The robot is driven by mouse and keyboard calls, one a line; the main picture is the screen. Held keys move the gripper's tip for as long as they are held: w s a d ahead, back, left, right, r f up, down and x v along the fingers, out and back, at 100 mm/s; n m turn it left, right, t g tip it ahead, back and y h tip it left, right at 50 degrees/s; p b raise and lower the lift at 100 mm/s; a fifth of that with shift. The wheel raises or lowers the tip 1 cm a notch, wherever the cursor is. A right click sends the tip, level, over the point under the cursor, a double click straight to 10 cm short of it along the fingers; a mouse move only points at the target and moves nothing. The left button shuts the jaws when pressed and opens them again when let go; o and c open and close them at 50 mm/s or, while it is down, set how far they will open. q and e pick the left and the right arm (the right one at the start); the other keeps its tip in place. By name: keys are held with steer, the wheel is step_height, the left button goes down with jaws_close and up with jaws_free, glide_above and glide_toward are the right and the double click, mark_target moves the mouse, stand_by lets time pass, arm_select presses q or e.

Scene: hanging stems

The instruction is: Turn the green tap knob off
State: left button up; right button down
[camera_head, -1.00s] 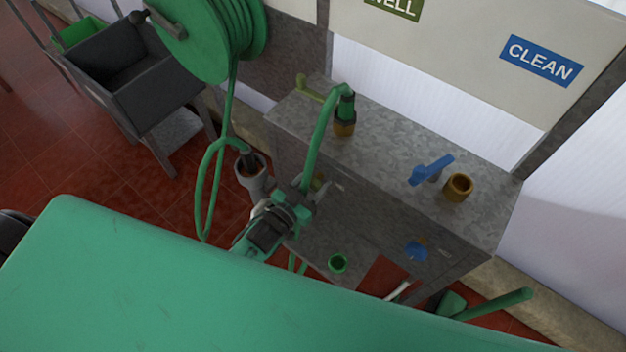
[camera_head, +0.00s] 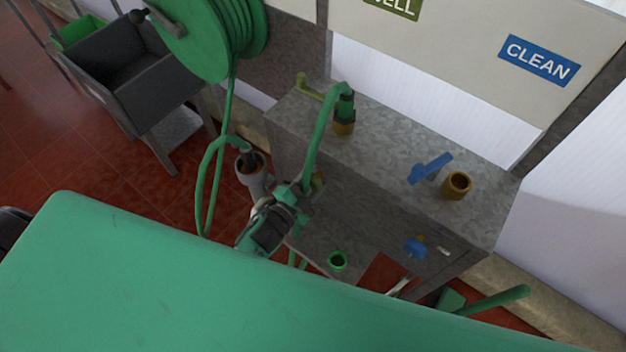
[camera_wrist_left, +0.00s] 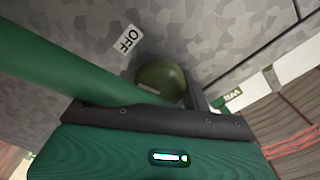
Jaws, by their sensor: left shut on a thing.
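The olive-green tap knob (camera_head: 319,181) is on the front face of the grey metal cabinet, below the green hose. In the left wrist view the round knob (camera_wrist_left: 160,80) sits beside a white OFF label (camera_wrist_left: 131,39). My left gripper (camera_head: 308,189) is at the knob and shut on it, with a dark finger along the knob's right side in the wrist view. The other finger is largely hidden there. My right gripper is in neither view.
The green hose (camera_head: 321,137) arches from the cabinet-top fitting (camera_head: 345,121) close past my left gripper. A blue lever (camera_head: 431,168), brass outlet (camera_head: 457,185) and blue knob (camera_head: 415,248) are to the right. A hose reel (camera_head: 205,35) hangs at the back left.

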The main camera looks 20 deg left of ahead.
arm_select(q)
steer(key=shift+s+f+m, duration=0.1)
steer(key=shift+f+m, duration=0.05)
steer(key=shift+m, duration=1.05)
steer(key=shift+m+b, duration=0.3)
steer(key=shift+m, duration=0.2)
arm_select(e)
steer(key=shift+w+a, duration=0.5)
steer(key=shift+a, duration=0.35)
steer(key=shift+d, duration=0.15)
arm_select(q)
steer(key=o, duration=0.9)
steer(key=shift+o, duration=0.2)
steer(key=shift+d, duration=0.1)
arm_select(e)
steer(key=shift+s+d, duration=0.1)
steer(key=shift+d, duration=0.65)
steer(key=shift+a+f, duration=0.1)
